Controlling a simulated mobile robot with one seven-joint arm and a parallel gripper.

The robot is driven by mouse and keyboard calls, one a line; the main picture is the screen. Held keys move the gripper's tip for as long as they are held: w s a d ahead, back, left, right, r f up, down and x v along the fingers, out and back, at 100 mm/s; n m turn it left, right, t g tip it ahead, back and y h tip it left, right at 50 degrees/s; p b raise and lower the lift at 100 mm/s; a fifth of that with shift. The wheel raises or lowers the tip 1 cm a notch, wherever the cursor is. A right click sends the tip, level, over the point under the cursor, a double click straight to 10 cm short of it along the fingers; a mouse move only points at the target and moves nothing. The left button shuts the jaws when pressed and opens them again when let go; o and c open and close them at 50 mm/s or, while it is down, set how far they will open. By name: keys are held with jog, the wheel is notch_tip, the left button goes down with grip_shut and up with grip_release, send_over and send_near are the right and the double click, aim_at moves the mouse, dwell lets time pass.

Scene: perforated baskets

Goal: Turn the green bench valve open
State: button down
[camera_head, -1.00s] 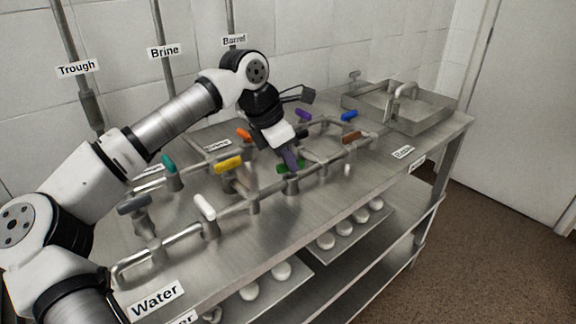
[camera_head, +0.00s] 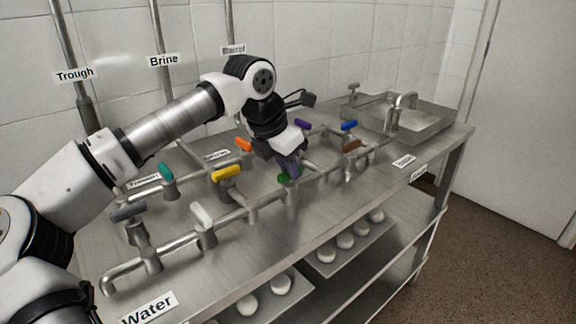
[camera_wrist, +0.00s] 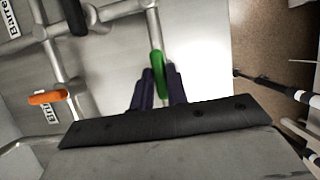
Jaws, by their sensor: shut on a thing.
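The green valve handle (camera_head: 284,178) sits on the front pipe run of the steel bench, partly hidden by my gripper (camera_head: 292,174). In the wrist view the green handle (camera_wrist: 157,74) is a long lever lying between my two dark purple fingers (camera_wrist: 160,86). The fingers are shut on it, one on each side. The handle's far end reaches past the fingertips toward the pipe.
Close by are a yellow handle (camera_head: 228,173), an orange handle (camera_head: 243,145), a brown handle (camera_head: 351,145), a purple handle (camera_head: 303,125) and a blue handle (camera_head: 349,125). A white handle (camera_head: 202,214) stands front left. A steel sink (camera_head: 432,118) is at the far right end.

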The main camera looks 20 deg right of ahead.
jog(key=c, duration=1.4)
grip_release()
jog(key=shift+r, duration=0.15)
jog(key=v, duration=1.3)
jog(key=shift+a+r, duration=0.2)
jog(key=shift+r, duration=0.1)
